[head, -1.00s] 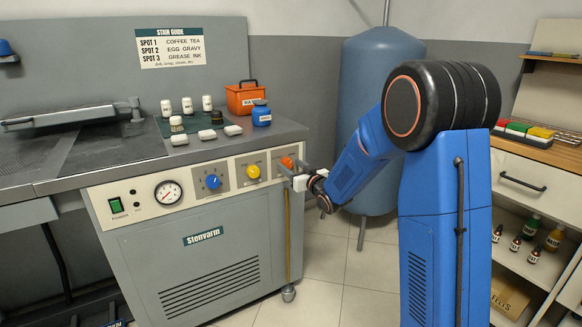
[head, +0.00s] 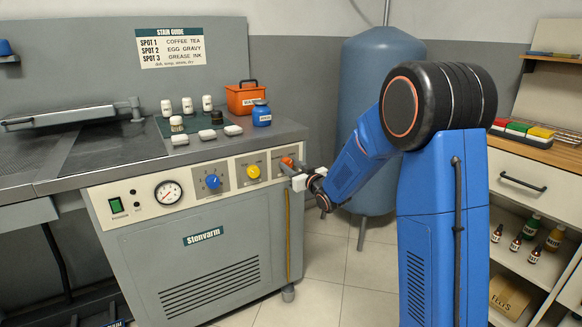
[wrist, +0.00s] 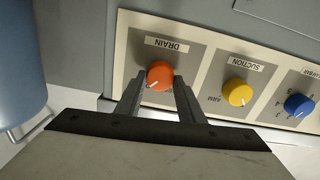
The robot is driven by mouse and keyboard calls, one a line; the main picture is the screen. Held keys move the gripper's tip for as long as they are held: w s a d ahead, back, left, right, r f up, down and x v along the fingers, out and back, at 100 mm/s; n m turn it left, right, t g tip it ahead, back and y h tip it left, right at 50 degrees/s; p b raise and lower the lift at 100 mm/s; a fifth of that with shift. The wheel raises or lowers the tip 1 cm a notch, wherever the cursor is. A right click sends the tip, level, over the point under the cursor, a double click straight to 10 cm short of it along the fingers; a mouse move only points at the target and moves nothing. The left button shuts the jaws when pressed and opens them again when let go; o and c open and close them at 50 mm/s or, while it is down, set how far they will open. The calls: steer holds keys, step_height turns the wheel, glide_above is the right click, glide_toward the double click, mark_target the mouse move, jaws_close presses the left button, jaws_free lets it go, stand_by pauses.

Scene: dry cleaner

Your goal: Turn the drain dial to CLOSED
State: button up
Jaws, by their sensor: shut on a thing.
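The drain dial is an orange knob (wrist: 160,75) under the DRAIN label (wrist: 167,45) in the wrist view. It also shows as a small orange knob (head: 287,162) at the right end of the front panel in the head view. My gripper (wrist: 158,88) is shut on the orange knob, one finger on each side. It also shows in the head view (head: 291,166). A white pointer mark shows on the knob's lower left in the wrist view. The position words around this dial cannot be read.
The yellow suction knob (wrist: 238,92) and a blue knob (wrist: 298,104) sit beside it on the panel. A blue tank (head: 380,90) stands behind my arm. Bottles, an orange box (head: 243,98) and white blocks stand on the worktop above. A drawer cabinet (head: 535,185) is at right.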

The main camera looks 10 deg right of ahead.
steer(key=n, duration=0.4)
steer(key=shift+a, duration=0.1)
steer(key=n, duration=0.4)
steer(key=shift+s+f, duration=0.1)
steer(key=n, duration=0.5)
steer(key=shift+a+f, duration=0.1)
steer(key=shift+f+n, duration=0.1)
steer(key=shift+n, duration=2)
steer(key=o, duration=1)
steer(key=shift+o, duration=0.2)
steer(key=v, duration=1.7)
steer(key=shift+s, duration=0.2)
